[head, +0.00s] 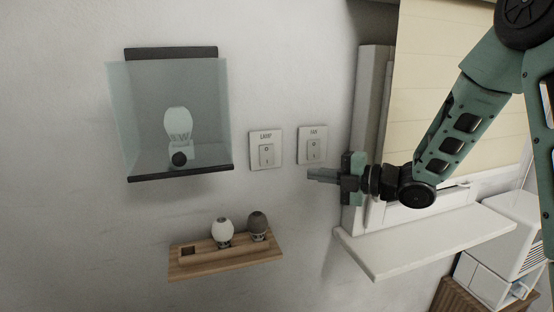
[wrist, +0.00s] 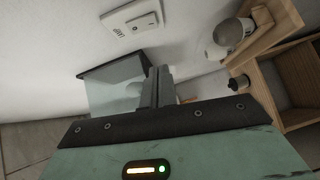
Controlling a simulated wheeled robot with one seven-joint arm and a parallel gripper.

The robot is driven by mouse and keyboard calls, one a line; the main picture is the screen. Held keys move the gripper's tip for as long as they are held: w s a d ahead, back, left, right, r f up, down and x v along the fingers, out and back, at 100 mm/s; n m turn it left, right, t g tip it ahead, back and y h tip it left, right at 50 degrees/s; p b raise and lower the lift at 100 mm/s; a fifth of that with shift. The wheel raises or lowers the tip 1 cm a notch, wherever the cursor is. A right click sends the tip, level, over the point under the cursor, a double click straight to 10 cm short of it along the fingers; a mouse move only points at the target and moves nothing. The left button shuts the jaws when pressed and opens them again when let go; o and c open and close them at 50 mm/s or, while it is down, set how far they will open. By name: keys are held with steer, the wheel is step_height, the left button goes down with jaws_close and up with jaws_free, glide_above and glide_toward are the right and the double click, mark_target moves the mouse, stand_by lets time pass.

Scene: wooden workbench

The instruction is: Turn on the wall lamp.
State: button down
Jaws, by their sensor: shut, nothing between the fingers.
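The wall lamp (head: 119,100) hangs at the left of the head view, a clear glass box with dark top and bottom strips. A pale bulb (head: 177,122) stands inside above a round black part, and no glow shows. The white LAMP switch (head: 266,161) is on the wall to the right of the lamp; I cannot tell its rocker position. A switch plate also shows in the wrist view (wrist: 118,24), its label too small to read surely. My gripper (head: 311,174) is shut and empty, just below the FAN switch and to the right of the LAMP switch.
The FAN switch (head: 312,133) is beside the LAMP switch. A wooden rack (head: 215,266) below holds a white bulb (head: 222,229) and a dark bulb (head: 257,222). A window sill (head: 425,240) juts out at right, near a white appliance (head: 495,260).

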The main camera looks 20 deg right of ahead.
steer(key=shift+d+r, duration=0.1)
steer(key=shift+d, duration=0.05)
steer(key=p, duration=0.4)
glide_toward(263, 164)
steer(key=a, duration=0.4)
steer(key=w+p, duration=0.1)
steer(key=w, duration=0.2)
steer(key=shift+p, duration=0.3)
steer(key=shift+w+f, duration=0.3)
steer(key=shift+w, duration=0.2)
